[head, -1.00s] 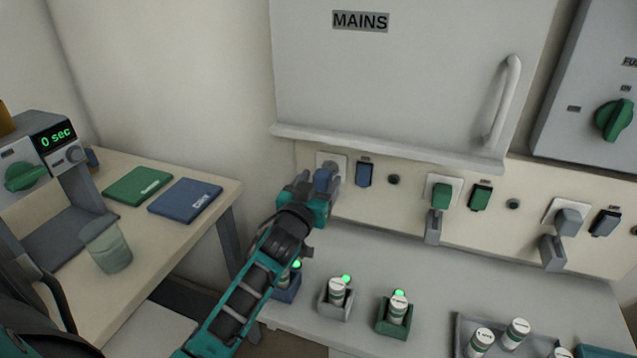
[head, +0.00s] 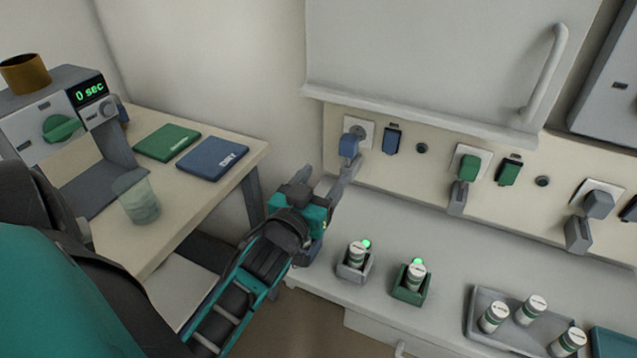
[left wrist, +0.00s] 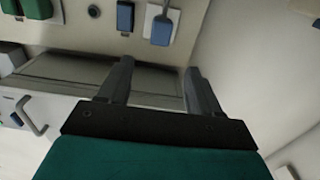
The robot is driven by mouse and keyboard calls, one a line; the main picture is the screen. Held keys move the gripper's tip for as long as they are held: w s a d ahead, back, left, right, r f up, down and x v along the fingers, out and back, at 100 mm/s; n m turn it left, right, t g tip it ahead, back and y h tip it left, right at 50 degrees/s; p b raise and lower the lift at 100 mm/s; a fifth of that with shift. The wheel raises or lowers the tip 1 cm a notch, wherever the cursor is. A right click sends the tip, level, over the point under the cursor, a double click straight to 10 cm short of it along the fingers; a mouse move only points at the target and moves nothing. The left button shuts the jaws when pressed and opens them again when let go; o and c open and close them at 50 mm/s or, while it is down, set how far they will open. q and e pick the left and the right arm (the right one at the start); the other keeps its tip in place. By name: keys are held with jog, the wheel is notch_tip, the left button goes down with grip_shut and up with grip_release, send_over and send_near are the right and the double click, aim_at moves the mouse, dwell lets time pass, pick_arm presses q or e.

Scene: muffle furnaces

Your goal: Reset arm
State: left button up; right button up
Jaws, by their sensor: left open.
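My left gripper (head: 326,178) is in the middle of the head view, in front of the wall panel and above the bench's left end. In the left wrist view, its two grey fingers (left wrist: 158,82) are apart with nothing between them. The blue plug (head: 348,146) sits at the leftmost wall socket (head: 361,128), just beyond the fingers in the head view. The blue plug also shows in the left wrist view (left wrist: 162,29), apart from the fingers. My right gripper is in neither view.
A blue switch (head: 392,139) and green plug (head: 469,166) are along the panel. Vials in a grey holder (head: 353,270) and green holder (head: 411,290) stand on the bench, with a grey tray (head: 480,306) to the right. A side table (head: 165,232) holds a beaker (head: 138,202).

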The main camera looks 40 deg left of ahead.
pick_arm(q)
jog(key=shift+s+d, duration=0.1)
jog(key=shift+s, duration=0.4)
jog(key=s+d+f+m+g+h+p, duration=0.1)
jog(key=s+d+f+m+g+h, duration=0.1)
jog(key=s+d+f, duration=0.3)
jog(key=s+d+f+m+g+h+p, duration=0.1)
jog(key=s+d+f+m+g+h, duration=0.2)
jog(key=s+d+f, duration=0.3)
notch_tip(320, 180, down, 6)
jog(key=d+g+h, duration=0.1)
jog(key=d, duration=0.2)
jog(key=shift+s+g+h, duration=0.25)
jog(key=shift+g+h, duration=0.05)
jog(key=shift+r, duration=0.1)
